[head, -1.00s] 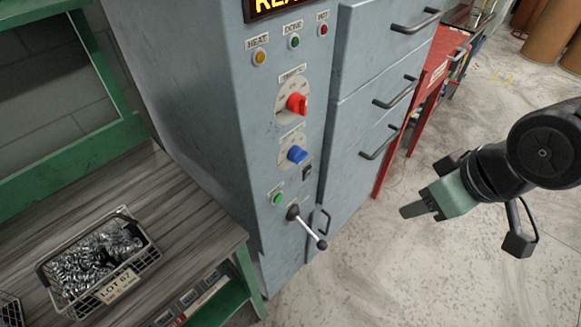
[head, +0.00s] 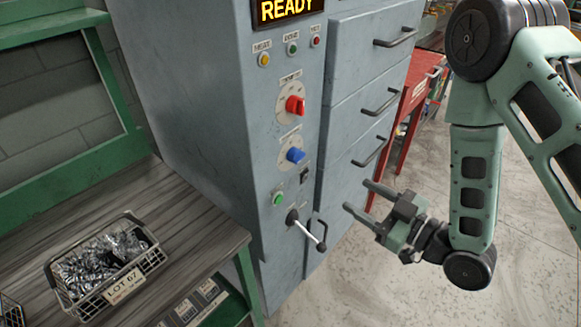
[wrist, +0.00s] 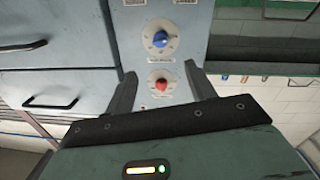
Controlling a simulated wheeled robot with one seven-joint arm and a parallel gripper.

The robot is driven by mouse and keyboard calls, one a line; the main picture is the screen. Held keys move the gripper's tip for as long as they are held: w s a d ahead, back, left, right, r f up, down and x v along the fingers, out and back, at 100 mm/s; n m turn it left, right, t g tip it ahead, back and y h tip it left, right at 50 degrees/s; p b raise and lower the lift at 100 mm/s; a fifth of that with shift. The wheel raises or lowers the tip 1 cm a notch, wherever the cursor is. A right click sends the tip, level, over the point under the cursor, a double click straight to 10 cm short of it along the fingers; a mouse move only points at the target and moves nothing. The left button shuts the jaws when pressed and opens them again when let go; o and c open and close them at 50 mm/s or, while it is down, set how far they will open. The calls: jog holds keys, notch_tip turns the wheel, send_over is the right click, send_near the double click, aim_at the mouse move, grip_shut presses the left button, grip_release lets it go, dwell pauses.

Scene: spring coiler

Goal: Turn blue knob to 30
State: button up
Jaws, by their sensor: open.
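The blue knob (head: 295,155) sits on a round pale dial on the grey machine's front panel, below the red knob (head: 295,105). Its scale marks are too small to read. My gripper (head: 357,196) is open and empty, right of and lower than the blue knob in the head view, apart from the panel. It also shows in the wrist view (wrist: 163,85), its two fingers spread and pointing at the panel.
A lever (head: 307,230) juts out below the blue knob, beside a green button (head: 278,198). Drawers with handles (head: 370,150) stand right of the panel. A display (head: 288,8) reads READY. A wire basket (head: 105,265) sits on the bench at left.

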jog(key=b, duration=0.7)
send_near(301, 160)
jog(key=p+x, duration=0.4)
jog(key=x, duration=0.5)
jog(key=shift+w+a, duration=0.25)
jog(key=c, duration=0.9)
